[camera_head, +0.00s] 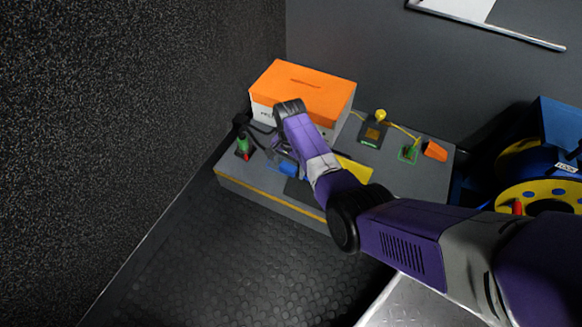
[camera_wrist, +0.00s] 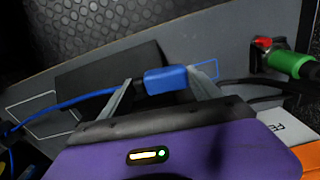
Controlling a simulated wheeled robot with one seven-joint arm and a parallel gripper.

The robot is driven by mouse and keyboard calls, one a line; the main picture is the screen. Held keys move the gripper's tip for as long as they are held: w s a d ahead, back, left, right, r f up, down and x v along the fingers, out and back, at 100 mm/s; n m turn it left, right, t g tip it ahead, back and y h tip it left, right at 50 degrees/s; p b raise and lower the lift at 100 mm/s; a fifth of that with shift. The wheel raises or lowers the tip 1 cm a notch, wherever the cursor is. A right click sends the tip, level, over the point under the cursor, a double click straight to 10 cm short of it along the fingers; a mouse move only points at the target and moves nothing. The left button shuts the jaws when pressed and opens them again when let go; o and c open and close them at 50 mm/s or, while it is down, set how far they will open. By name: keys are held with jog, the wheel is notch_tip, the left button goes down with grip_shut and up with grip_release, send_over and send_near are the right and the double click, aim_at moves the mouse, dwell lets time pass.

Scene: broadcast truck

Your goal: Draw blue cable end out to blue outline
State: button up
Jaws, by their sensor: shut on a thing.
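The blue cable end (camera_wrist: 165,80) is a blue block with a black collar, held between the two fingers of my gripper (camera_wrist: 158,80) in the wrist view. The blue cable (camera_wrist: 75,101) runs from its collar to the left edge. Part of a blue outline (camera_wrist: 214,66) shows just right of the cable end, beside my right finger. The rest of that outline is hidden or cannot be made out. In the head view the blue cable end (camera_head: 288,169) shows beside my wrist, over the grey bench (camera_head: 250,187). My fingers are hard to make out there.
A green connector (camera_wrist: 287,63) with a red part stands right of my gripper. An orange-topped box (camera_head: 303,80) stands behind my wrist. Dark cables (camera_wrist: 255,85) lie nearby.

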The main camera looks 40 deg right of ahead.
jog(key=shift+w+d+f+b, duration=0.1)
jog(key=shift+w+d+b, duration=0.1)
jog(key=shift+w+b, duration=0.5)
jog(key=w+d+b, duration=0.1)
jog(key=w+b, duration=0.2)
jog(key=w, duration=0.4)
jog(key=shift+d, duration=0.4)
